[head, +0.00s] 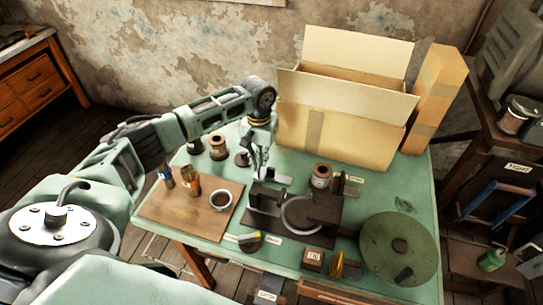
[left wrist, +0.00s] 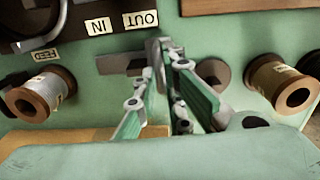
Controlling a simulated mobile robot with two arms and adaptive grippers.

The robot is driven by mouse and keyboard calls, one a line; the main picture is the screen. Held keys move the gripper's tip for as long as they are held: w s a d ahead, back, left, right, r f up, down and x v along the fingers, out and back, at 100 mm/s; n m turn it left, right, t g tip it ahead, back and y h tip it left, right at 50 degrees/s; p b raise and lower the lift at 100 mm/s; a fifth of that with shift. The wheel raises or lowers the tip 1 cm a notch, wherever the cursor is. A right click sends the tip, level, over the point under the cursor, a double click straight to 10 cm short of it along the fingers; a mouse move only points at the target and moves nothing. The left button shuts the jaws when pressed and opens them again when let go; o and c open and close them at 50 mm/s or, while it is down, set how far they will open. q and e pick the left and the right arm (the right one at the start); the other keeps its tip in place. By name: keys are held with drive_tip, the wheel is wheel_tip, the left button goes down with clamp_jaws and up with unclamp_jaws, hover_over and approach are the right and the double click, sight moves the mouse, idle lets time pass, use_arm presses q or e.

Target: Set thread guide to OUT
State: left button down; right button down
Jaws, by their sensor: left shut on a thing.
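My left gripper (head: 262,172) reaches down behind the winding machine (head: 262,226) on the green table. In the left wrist view its two fingertips (left wrist: 163,50) are close together at the right end of a dark slotted plate (left wrist: 118,63). They are shut on the thread guide, which is mostly hidden between them. The white OUT label (left wrist: 142,19) lies just beyond the fingertips, and the IN label (left wrist: 99,26) is to its left. Both read upside down there. My right gripper is not in view.
Spools stand near the gripper, one at the left (left wrist: 40,92) and one at the right (left wrist: 284,84) in the wrist view. A cardboard box (head: 345,130) stands behind. A wooden board (head: 165,210) with bottles and a cup lies left; a green handwheel (head: 385,270) is at right.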

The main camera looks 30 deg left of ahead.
use_arm(q)
drive_tip(key=shift+a, duration=0.1)
drive_tip(key=c, duration=1.9)
unclamp_jaws()
drive_tip(key=shift+a, duration=0.15)
drive_tip(key=shift+r, duration=0.1)
wheel_tip(320, 180, up, 12)
